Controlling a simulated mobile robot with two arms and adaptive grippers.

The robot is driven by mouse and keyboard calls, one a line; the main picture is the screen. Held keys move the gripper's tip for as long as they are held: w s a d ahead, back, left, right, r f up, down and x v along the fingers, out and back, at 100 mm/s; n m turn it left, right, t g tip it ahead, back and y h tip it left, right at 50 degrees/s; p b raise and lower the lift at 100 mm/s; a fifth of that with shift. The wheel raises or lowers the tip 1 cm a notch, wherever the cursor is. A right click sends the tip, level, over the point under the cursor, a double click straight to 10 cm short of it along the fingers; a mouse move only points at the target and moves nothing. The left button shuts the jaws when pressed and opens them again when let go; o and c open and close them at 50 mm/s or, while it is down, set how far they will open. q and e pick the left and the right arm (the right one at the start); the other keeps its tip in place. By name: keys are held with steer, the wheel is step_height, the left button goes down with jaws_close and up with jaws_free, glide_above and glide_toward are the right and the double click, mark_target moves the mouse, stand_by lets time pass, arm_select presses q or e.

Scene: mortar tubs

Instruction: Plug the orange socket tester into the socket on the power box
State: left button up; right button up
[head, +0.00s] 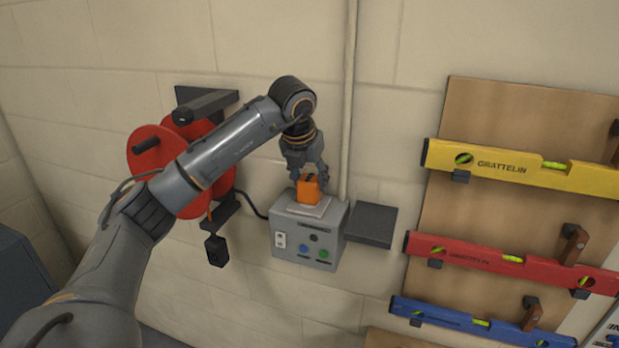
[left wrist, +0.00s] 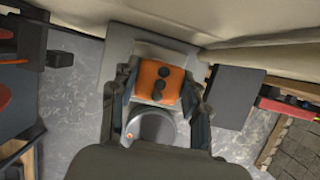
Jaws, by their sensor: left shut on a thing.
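The orange socket tester (head: 309,190) is held between the fingers of my left gripper (head: 309,179), just over the pale socket plate (head: 322,211) on top of the grey power box (head: 335,236). In the left wrist view the tester (left wrist: 150,84) has dark round spots on its face, and a finger of my left gripper (left wrist: 158,80) lies along each side of it. Part of a round grey socket (left wrist: 155,124) shows beside the tester, nearer my wrist. I cannot tell if the tester touches the plate. My right gripper is out of view.
A red cable reel (head: 158,150) hangs on the wall left of the box, with a black plug (head: 216,250) below. A dark shelf (head: 371,224) sits right of the box. Yellow, red and blue levels hang on a wooden board (head: 480,110) further right. A pipe runs up the wall behind.

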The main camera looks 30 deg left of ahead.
arm_select(q)
steer(key=shift+f, duration=0.25)
steer(key=o, duration=1.1)
steer(key=shift+o, duration=0.2)
steer(key=shift+r, duration=0.1)
steer(key=v, duration=1.2)
